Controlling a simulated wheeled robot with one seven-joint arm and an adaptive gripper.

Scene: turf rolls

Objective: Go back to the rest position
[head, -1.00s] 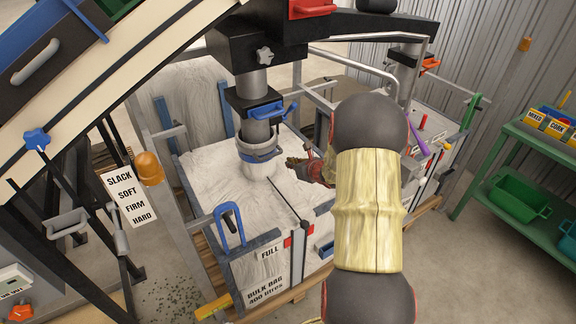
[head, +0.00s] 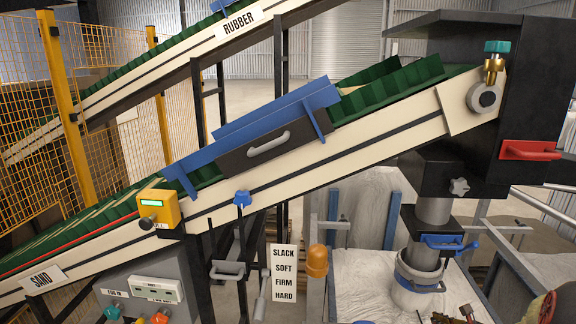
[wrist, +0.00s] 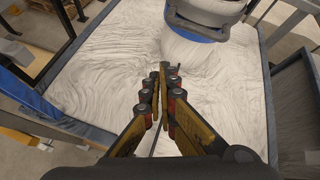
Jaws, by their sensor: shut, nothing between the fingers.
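My gripper (wrist: 160,86) is shut and empty in the wrist view, its yellow and black fingers meeting at the tips above the white sand-like fill of the bulk bag (wrist: 90,70). The filling spout (wrist: 200,22), with a grey and blue collar, is just beyond the fingertips. In the head view, a small part of my gripper (head: 452,317) shows at the bottom edge, right of the spout's white lower end (head: 415,287). Most of my arm is out of that view.
A sand conveyor (head: 350,140) slopes up to the right, with a black hopper head (head: 540,100) at its top. A slack-to-hard sign (head: 284,272) and an orange lamp (head: 317,261) stand left of the bag. Grey frame bars (wrist: 285,25) flank the bag.

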